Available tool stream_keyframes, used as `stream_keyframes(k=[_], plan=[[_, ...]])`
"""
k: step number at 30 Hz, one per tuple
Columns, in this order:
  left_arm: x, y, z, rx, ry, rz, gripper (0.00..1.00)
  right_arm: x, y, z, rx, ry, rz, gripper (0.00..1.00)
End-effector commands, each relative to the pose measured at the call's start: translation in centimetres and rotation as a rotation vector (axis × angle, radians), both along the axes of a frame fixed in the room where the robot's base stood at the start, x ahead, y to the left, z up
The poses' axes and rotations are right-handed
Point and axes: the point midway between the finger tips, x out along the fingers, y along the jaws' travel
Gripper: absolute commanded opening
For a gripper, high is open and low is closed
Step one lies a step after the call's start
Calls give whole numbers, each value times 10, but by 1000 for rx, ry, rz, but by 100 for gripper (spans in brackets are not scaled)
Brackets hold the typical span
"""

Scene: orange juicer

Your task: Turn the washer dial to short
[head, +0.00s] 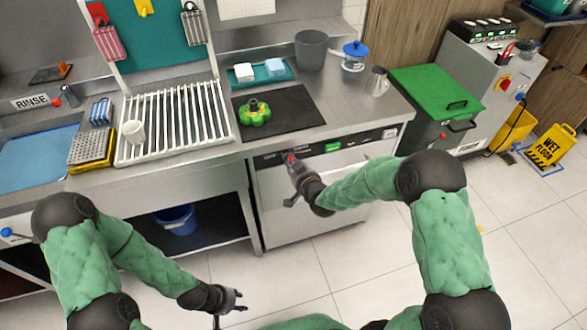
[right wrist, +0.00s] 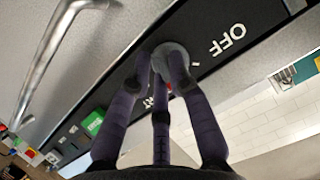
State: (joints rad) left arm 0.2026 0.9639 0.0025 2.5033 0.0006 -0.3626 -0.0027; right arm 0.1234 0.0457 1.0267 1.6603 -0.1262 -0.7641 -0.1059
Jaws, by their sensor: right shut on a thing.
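The washer (head: 312,205) stands under the counter, with a dark control panel along its top front edge. In the right wrist view, the round grey dial (right wrist: 172,58) is on that dark panel (right wrist: 205,28). "OFF" is printed beside the dial, and other lettering is partly hidden behind my fingers. My right gripper (head: 290,158) is at the left part of the panel. In the right wrist view its dark fingers (right wrist: 162,65) are closed around the dial. My left gripper (head: 236,299) hangs low over the floor, empty, with its fingers apart.
A silver bar handle (right wrist: 50,60) runs along the washer front. On the counter above are a black mat (head: 290,112) with a green object (head: 255,113), a white drying rack (head: 190,125) and a grey pot (head: 311,50). A green-lidded bin (head: 437,92) stands right. The floor in front is clear.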

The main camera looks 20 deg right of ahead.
Motion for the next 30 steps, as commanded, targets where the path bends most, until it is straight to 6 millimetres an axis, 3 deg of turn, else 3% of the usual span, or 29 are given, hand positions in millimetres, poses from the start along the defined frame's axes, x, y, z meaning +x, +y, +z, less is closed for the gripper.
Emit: stream_keyframes(k=[20, 21, 23, 30], plan=[[0, 0, -6, 0, 0, 0, 40, 0, 0, 0, 60, 2, -1, 0], [0, 0, -6, 0, 0, 0, 40, 0, 0, 0, 60, 2, -1, 28], [0, 0, -6, 0, 0, 0, 40, 0, 0, 0, 60, 2, -1, 44], [0, 0, -6, 0, 0, 0, 40, 0, 0, 0, 60, 2, -1, 44]])
